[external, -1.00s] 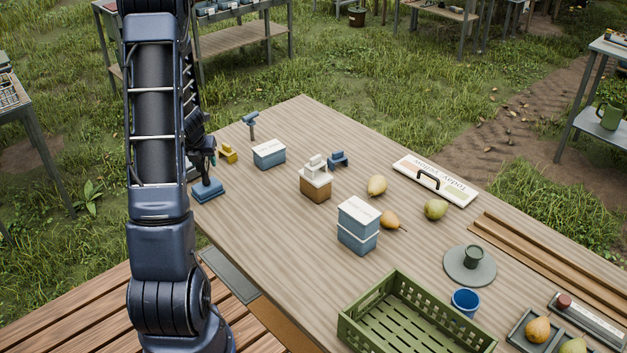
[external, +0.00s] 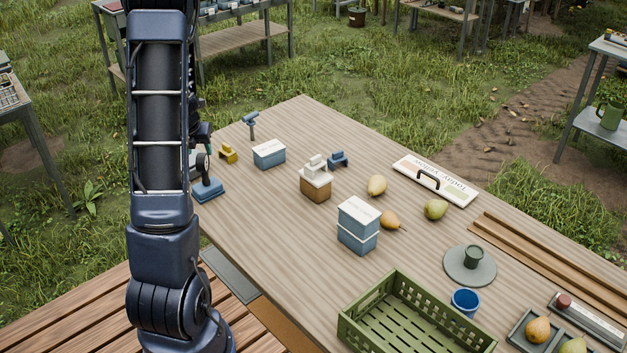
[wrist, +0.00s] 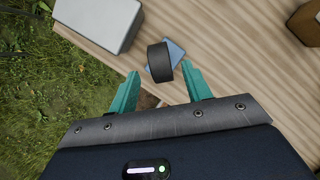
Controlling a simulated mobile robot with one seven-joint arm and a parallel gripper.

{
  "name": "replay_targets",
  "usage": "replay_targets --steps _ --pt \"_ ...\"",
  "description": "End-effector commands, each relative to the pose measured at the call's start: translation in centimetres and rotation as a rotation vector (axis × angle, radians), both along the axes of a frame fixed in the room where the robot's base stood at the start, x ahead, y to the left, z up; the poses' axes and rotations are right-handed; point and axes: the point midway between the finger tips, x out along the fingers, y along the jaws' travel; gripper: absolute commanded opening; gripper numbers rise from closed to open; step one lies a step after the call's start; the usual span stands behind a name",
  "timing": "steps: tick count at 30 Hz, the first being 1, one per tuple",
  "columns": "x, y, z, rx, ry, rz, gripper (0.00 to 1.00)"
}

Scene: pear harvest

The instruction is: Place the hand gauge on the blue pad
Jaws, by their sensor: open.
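The hand gauge (external: 203,164), with a dark round head, stands upright on the blue pad (external: 208,192) at the table's left edge. In the wrist view the gauge's dark round head (wrist: 158,62) is seen from above, with part of the blue pad (wrist: 176,50) showing behind it. My gripper (wrist: 162,80) is open; its teal fingers are spread on either side of the gauge's near end, with gaps visible, and do not grip it. In the external view my arm hides most of the gripper. The gauge's lower part is hidden in the wrist view.
A white-lidded blue box (external: 269,153) and a small yellow block (external: 228,153) stand near the pad. A brown box (external: 316,186), stacked blue boxes (external: 358,226), pears and a green crate (external: 349,334) occupy the table farther right. Bare tabletop lies between.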

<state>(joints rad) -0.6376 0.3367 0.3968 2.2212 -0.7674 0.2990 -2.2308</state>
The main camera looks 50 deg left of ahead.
Motion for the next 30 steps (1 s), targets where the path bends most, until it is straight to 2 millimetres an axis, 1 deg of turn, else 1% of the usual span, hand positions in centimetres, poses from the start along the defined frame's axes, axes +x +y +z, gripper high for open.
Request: replay_targets --steps 1,6,12,18,26,28,30 --pt "-0.1 -0.2 0.6 0.002 -0.002 -0.001 0.49" --pt "-0.6 -0.7 2.4 0.002 -0.002 -0.001 0.49" --pt "-1.1 -1.2 4.2 0.001 -0.003 0.0 0.49" --pt "-1.4 -1.5 5.1 0.0 -0.001 0.001 0.49" --pt "-1.5 -1.6 5.3 0.0 -0.001 -0.001 0.49" --pt "-1.2 -2.0 5.5 0.002 -0.001 -0.026 0.49" --pt "-0.5 -3.1 6.1 0.008 0.002 -0.093 0.49"
